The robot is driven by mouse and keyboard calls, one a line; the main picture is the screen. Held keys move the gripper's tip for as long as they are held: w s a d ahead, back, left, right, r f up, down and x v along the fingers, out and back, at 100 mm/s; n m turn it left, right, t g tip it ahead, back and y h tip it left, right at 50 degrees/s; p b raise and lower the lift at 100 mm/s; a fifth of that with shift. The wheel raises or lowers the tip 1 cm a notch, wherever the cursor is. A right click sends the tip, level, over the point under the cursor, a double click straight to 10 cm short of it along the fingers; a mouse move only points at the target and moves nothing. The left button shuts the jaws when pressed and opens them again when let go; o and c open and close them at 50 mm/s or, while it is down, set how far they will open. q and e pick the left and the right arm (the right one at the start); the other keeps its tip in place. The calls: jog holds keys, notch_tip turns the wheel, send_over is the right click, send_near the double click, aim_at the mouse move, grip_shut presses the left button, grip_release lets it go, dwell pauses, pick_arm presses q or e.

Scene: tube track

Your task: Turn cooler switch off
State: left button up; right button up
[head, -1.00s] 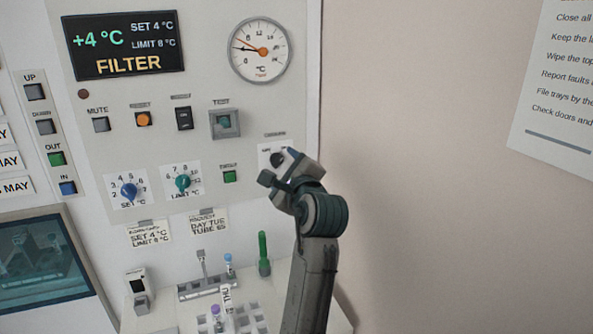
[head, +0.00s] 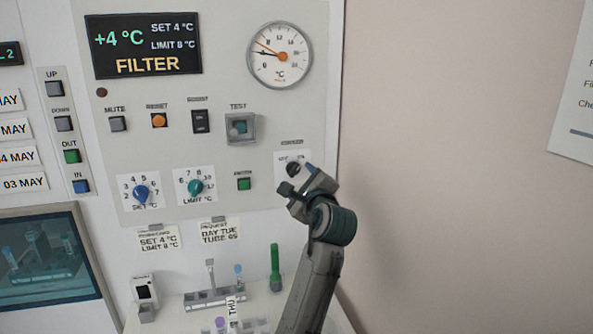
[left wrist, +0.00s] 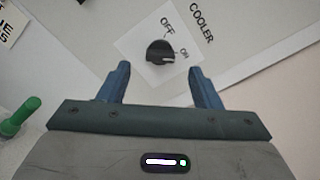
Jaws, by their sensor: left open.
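The cooler switch (left wrist: 160,52) is a round black knob on a white plate labelled COOLER, OFF and ON. Its pale mark points toward ON in the left wrist view. In the head view the knob (head: 293,169) sits at the lower right of the grey panel, partly hidden by my gripper. My left gripper (head: 297,180) is open just in front of it. In the left wrist view its two blue fingers (left wrist: 165,72) stand apart on either side below the knob, with nothing between them. I cannot see contact. My right gripper is not in view.
The grey panel (head: 215,80) also carries a SET dial (head: 141,193), a LIMIT dial (head: 195,187), a TEST button (head: 239,127) and a green button (head: 243,184). A green tube (head: 275,268) and a rack (head: 215,299) stand below.

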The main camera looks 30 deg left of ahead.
aim_at(295, 171)
pick_arm(q)
jog(key=p+x, duration=0.1)
jog(key=x, duration=0.3)
jog(key=shift+w+a, duration=0.3)
jog(key=c, duration=1)
